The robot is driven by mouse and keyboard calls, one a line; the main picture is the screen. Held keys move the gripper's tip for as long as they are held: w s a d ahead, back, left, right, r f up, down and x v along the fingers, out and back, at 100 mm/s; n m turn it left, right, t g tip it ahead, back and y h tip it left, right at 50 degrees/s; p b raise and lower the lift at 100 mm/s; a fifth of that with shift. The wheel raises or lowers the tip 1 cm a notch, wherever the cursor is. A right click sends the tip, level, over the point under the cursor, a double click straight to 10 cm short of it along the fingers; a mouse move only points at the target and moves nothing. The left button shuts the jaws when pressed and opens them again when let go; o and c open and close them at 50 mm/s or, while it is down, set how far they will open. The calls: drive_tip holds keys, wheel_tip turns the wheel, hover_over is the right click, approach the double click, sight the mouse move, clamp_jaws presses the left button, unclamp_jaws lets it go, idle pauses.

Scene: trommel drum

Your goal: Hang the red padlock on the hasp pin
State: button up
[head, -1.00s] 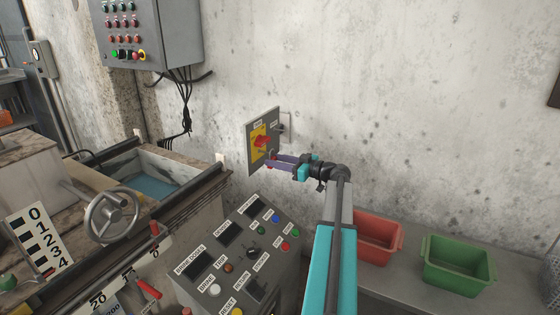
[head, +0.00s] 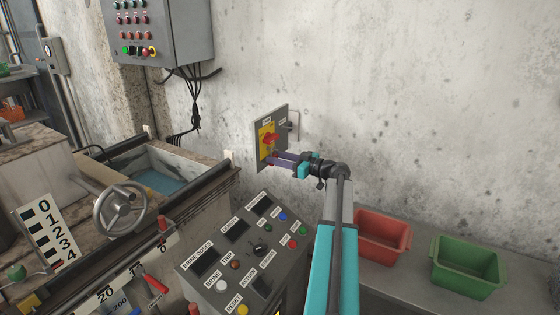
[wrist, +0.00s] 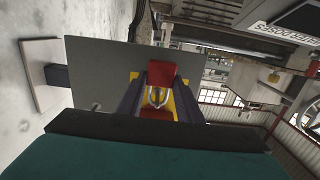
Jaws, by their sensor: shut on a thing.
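My gripper (head: 274,159) is at the lower part of a grey panel with a yellow plate (head: 265,146) and a red switch handle (head: 270,138). In the wrist view the purple fingers (wrist: 158,96) are shut on the red padlock (wrist: 161,73). Its silver shackle (wrist: 157,96) shows in front of the yellow plate, next to the red part of the handle (wrist: 155,114). The wrist picture is upside down, so the shackle points up. The hasp pin is not distinct, and I cannot tell whether the shackle is around it. In the head view the padlock is hardly visible.
A sloped control console (head: 210,270) stands below my gripper. A tank with a handwheel (head: 120,207) is at left, a control cabinet (head: 165,40) above it. A red bin (head: 382,238) and a green bin (head: 466,265) sit on a bench at right.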

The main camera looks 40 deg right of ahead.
drive_tip(key=shift+w, duration=0.1)
idle(0.8)
drive_tip(key=o, duration=1.2)
drive_tip(key=shift+f, duration=0.1)
drive_tip(key=p+v, duration=0.1)
drive_tip(key=v, duration=1.3)
